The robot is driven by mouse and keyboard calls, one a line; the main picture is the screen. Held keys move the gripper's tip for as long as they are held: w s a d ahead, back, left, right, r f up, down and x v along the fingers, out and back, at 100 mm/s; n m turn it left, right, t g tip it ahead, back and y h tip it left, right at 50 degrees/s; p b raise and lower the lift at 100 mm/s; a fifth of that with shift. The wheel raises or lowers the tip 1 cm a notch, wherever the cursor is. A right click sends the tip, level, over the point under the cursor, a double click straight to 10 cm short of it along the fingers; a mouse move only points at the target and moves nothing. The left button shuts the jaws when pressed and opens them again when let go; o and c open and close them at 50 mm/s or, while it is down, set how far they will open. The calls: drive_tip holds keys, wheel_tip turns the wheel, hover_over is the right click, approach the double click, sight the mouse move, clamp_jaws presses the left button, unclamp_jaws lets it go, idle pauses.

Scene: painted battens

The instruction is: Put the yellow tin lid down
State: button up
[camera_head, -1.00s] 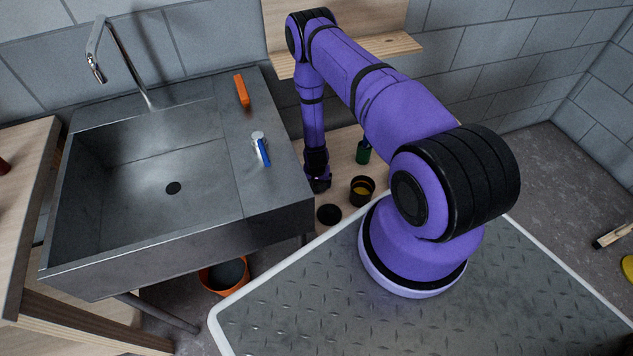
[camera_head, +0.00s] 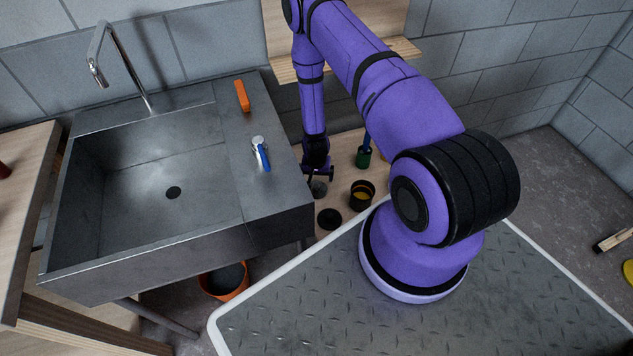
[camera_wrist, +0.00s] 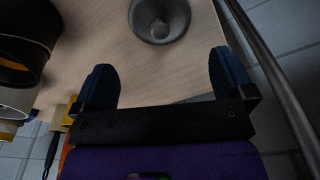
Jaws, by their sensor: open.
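A grey round lid with a raised knob (camera_wrist: 158,22) lies on the light wooden surface; it also shows in the head view (camera_head: 318,188), just below my gripper (camera_head: 319,173). No yellow shows on its upper side, so I cannot tell its paint colour. In the wrist view my gripper (camera_wrist: 165,82) is open, with bare wood between its blue fingers, and the lid is beyond the fingertips, apart from them. A dark open tin with yellow inside (camera_head: 362,195) stands to the right of the lid in the head view.
A flat black disc (camera_head: 329,218) lies in front of the lid. A green pot with a blue handle (camera_head: 364,157) stands behind the tin. The steel sink (camera_head: 150,215) is at left, with its edge close to the gripper. An orange bucket (camera_head: 224,281) stands on the floor.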

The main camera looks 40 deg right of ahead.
drive_tip(key=shift+s+a+r, duration=0.1)
drive_tip(key=shift+r, duration=0.8)
drive_tip(key=shift+s+a+r, duration=0.1)
drive_tip(key=shift+r, duration=0.8)
